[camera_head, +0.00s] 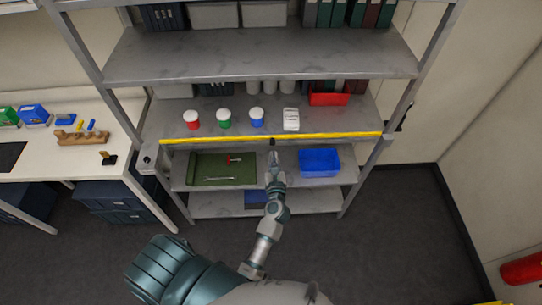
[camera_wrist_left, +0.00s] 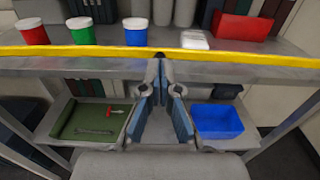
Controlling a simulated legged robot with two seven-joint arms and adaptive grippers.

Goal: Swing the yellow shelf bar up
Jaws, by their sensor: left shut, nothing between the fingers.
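The yellow shelf bar (camera_head: 215,139) runs nearly level along the front of the middle shelf, below the jars. It also crosses the whole left wrist view (camera_wrist_left: 230,58). My left gripper (camera_head: 273,149) is at the middle of the bar, coming from below and in front. In the left wrist view its fingers (camera_wrist_left: 162,65) are shut and empty, with the tips near the bar's lower edge. I cannot tell whether they touch it. My right gripper is not in view.
Red, green and blue jars (camera_head: 224,118), a white item (camera_head: 291,120) and a red bin (camera_head: 328,99) sit behind the bar. A white workbench (camera_head: 75,166) stands at left.

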